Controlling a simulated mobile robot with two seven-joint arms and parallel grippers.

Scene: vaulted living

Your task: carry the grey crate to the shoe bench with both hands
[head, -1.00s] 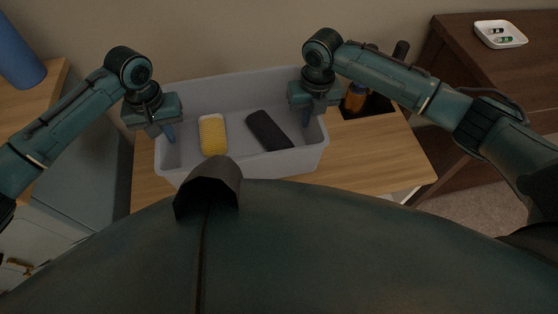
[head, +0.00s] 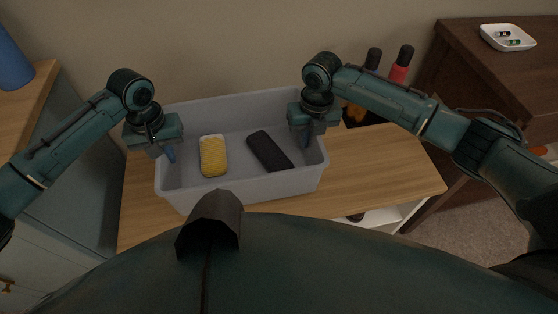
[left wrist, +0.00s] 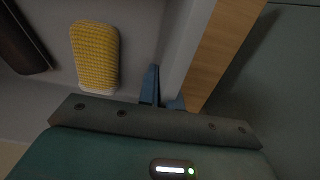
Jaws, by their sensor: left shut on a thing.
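The grey crate (head: 243,187) is between my two arms in the head view, above or on a wood-topped piece of furniture (head: 375,165). I cannot tell whether its base touches the top. A yellow sponge-like block (head: 213,156) and a black flat object (head: 269,151) lie inside it. My left gripper (head: 168,153) is shut on the crate's left wall; in the left wrist view a blue finger (left wrist: 150,86) is inside the wall. My right gripper (head: 309,133) is at the right wall and appears shut on it, its outer finger hidden. I cannot tell whether the wood-topped piece is the shoe bench.
Bottles with a red one (head: 401,68) stand behind my right arm. A dark wood cabinet (head: 465,75) with a white dish (head: 507,38) is at right. A grey cabinet (head: 75,165) with a blue cylinder (head: 12,62) is at left. The wooden top is clear right of the crate.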

